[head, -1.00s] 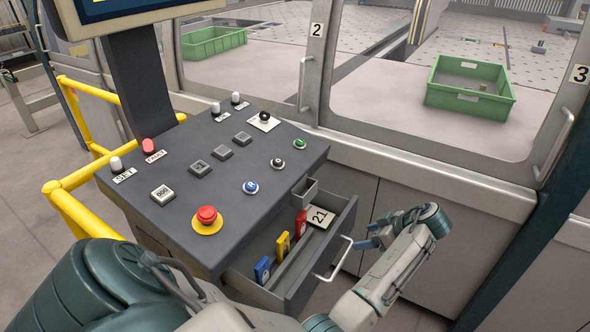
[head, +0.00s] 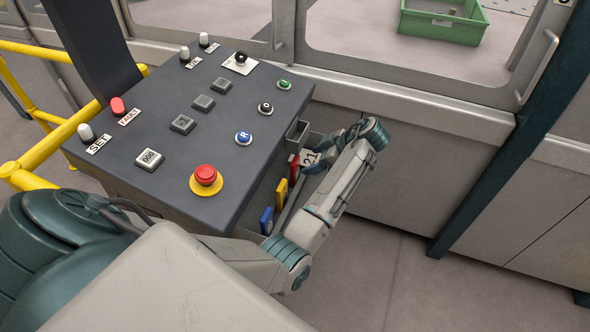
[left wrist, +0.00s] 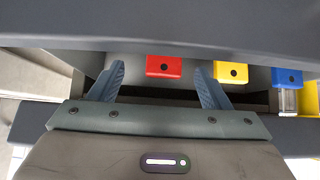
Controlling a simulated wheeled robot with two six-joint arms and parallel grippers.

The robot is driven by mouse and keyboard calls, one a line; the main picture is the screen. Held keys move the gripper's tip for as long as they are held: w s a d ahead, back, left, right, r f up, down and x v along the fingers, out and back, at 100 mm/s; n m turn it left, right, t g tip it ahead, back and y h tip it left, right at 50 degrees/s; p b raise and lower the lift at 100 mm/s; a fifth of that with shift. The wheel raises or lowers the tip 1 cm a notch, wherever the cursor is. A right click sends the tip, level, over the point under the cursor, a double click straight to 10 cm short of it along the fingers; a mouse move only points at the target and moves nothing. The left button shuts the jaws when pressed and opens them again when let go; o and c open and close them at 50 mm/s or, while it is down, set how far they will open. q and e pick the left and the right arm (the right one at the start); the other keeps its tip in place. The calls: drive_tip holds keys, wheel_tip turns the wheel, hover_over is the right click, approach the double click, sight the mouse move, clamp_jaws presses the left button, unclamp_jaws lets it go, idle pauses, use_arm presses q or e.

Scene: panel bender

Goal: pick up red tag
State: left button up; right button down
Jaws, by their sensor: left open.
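My left gripper (head: 319,157) is over the drawer by the red tag, partly in front of the card. In the left wrist view the jaws (left wrist: 158,78) are open and empty. The red tag (left wrist: 163,67) shows between the two fingers, just beyond their tips, with a dark hole in its face. I cannot tell whether a finger touches it. My right gripper is not in view.
The yellow tag (head: 281,193) and blue tag (head: 266,221) stand in the same drawer; the yellow one (left wrist: 229,72) is close to the right finger in the wrist view. The desk (head: 222,120) overhangs beside the drawer. A red emergency button (head: 205,175) is on top.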

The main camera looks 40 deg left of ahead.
sight(298, 164)
use_arm(q)
drive_tip(key=a+p, duration=0.1)
drive_tip(key=s+a+f+p, duration=0.1)
drive_tip(key=a+f, duration=0.1)
drive_tip(key=shift+s+a+f+p, duration=0.1)
drive_tip(key=shift+s+a+p, duration=0.15)
drive_tip(key=shift+s+p, duration=0.15)
drive_tip(key=shift+a+f, duration=0.3)
drive_tip(key=shift+f, duration=0.2)
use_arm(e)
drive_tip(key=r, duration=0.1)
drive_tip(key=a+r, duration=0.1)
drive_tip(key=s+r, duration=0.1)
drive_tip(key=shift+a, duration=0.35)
use_arm(q)
drive_tip(key=c, duration=1)
drive_tip(key=shift+c, duration=0.3)
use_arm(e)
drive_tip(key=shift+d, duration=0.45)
use_arm(q)
drive_tip(key=shift+r, duration=0.1)
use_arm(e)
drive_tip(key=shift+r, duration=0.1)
